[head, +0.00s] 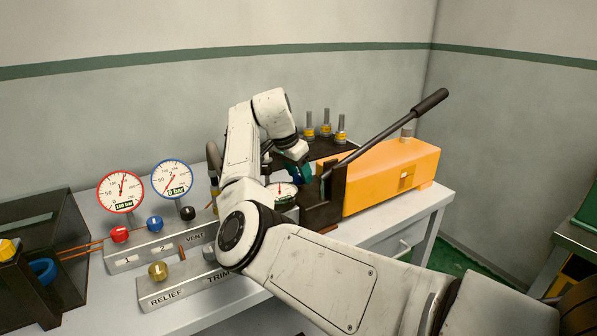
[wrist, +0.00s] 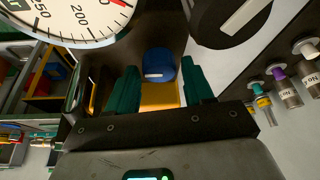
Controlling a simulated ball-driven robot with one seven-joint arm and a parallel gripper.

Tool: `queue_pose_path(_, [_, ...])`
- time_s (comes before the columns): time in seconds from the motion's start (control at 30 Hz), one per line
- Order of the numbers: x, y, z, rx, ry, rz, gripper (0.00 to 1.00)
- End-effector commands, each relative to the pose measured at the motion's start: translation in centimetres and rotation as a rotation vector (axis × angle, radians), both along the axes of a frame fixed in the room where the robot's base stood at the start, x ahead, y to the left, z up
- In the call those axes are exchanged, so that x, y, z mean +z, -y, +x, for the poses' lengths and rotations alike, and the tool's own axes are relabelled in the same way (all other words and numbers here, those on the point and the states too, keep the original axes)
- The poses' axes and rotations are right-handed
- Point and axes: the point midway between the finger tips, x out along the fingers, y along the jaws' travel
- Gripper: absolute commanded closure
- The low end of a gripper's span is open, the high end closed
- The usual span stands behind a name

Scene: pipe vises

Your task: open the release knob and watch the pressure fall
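A blue round knob (wrist: 158,65) with a white mark shows in the wrist view, on the dark pump block above a yellow part. It looks like the release knob, though no label is readable. In the head view my arm hides it. My gripper (wrist: 160,85) has teal fingers set apart, one on each side of the knob; contact cannot be told. In the head view my gripper (head: 299,172) is over the pump's dark end. The pump gauge (head: 283,191) sits just below it, and its large white dial (wrist: 65,20) shows partly in the wrist view.
The red gauge (head: 121,190) reads about 180 bar, the blue gauge (head: 172,178) 0 bar. The orange pump body (head: 385,178) and raised lever (head: 392,128) stand right. Several fittings (head: 326,123) stand behind. A valve panel (head: 165,245) and dark open box (head: 45,235) are left.

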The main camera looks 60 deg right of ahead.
Motion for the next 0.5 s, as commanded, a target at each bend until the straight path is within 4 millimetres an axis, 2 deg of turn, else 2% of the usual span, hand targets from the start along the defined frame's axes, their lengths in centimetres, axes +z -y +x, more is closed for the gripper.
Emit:
queue_pose_path(0.07, [0.02,-0.01,0.0,0.0,0.0,0.0,0.56])
queue_pose_path(0.43, [0.04,-0.01,-0.01,0.0,0.0,0.0,0.92])
queue_pose_path(0.5, [0.05,-0.01,-0.01,0.0,0.0,0.0,0.93])
